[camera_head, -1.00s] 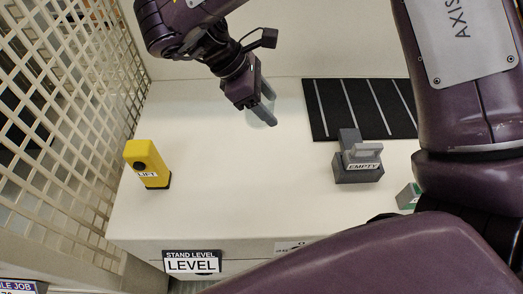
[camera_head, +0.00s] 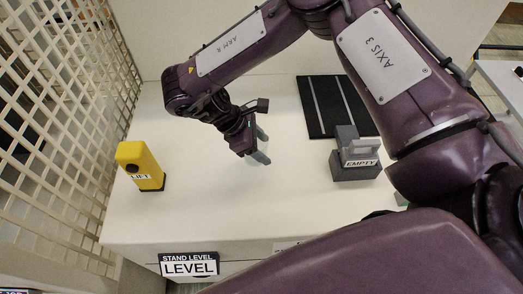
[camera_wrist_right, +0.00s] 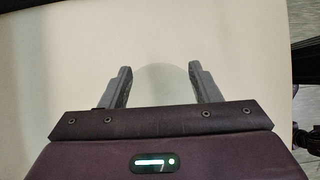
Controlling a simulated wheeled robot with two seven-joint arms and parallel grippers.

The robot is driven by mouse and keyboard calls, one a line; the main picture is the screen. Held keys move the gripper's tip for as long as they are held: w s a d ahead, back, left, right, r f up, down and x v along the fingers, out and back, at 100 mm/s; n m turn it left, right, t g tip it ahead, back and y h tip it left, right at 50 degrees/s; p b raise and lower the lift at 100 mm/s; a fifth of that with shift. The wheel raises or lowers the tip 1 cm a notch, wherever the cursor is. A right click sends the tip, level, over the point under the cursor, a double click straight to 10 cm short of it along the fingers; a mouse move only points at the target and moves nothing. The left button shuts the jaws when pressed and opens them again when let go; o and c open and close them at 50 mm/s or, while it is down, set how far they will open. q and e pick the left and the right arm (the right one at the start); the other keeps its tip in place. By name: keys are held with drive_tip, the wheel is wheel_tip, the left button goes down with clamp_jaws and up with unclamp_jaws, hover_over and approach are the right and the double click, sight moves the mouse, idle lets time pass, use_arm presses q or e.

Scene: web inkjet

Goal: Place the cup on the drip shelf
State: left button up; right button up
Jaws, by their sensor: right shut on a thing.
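My right gripper (camera_head: 259,148) is shut on a clear, almost invisible cup and holds it over the middle of the white table. In the right wrist view, the cup (camera_wrist_right: 160,74) shows as a faint rounded outline between the two grey fingers. Its base is hard to make out, so I cannot tell its height above the table. A black panel with pale stripes (camera_head: 326,110) lies at the back right, apart from the gripper. No label marks it as the drip shelf. My left gripper is not in view.
A grey block labelled EMPTY (camera_head: 357,158) stands right of the gripper. A yellow LIFT unit (camera_head: 141,165) stands at the left, beside a lattice screen (camera_head: 62,110). A STAND LEVEL sign (camera_head: 189,264) is on the front edge. The table between is clear.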

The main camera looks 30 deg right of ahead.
drive_tip(key=shift+f, duration=1.3)
drive_tip(key=shift+f, duration=0.2)
drive_tip(key=o, duration=1)
drive_tip(key=shift+o, duration=0.2)
